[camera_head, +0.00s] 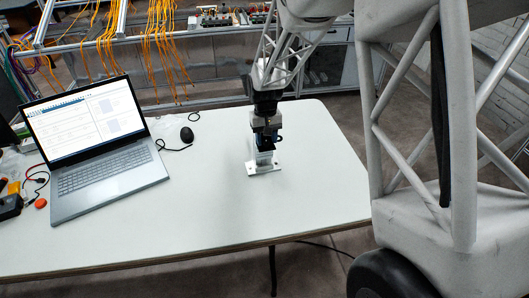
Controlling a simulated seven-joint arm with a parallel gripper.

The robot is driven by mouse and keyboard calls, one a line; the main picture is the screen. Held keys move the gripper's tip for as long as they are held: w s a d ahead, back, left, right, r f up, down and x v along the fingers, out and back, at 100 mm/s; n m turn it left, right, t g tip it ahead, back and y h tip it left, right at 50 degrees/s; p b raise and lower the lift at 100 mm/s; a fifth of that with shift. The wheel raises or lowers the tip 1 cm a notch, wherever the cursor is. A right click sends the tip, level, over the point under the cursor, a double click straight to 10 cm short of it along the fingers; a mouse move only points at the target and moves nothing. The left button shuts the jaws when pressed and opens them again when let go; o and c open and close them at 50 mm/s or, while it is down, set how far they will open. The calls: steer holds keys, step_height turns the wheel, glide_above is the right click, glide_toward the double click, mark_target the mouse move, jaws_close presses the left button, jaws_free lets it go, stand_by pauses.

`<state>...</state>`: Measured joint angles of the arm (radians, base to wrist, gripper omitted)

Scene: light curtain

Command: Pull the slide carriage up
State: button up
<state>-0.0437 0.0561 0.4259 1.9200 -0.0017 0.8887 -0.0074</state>
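My gripper (266,140) hangs from the arm and points down at the right part of the white table. Directly below and behind it is a small fixture that I take to be the slide, with a silvery base plate (264,168) on the table. A dark blue part (275,139), possibly the slide carriage, shows at the fingers. The gripper covers most of the slide. The fingers are too small and dark to tell whether they are open, shut or touching the carriage.
A laptop (98,150) stands open on the left of the table (230,225), with a black mouse (187,135) beside it. Cables, a dark device (10,207) and an orange round object (41,203) lie at the far left. Orange wires (160,45) hang behind. The table's front is clear.

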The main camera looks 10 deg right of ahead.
steer(key=shift+r, duration=0.15)
steer(key=shift+r, duration=2.3)
steer(key=shift+s+r, duration=0.4)
steer(key=shift+r, duration=0.1)
steer(key=s+d+r+t, duration=0.2)
steer(key=s+r, duration=1)
steer(key=s, duration=0.6)
steer(key=s+d+r+t, duration=0.1)
steer(key=s+r+t, duration=0.1)
steer(key=s, duration=1.4)
steer(key=shift+s+r+m, duration=0.25)
steer(key=shift+s+m, duration=0.05)
steer(key=shift+m, duration=0.1)
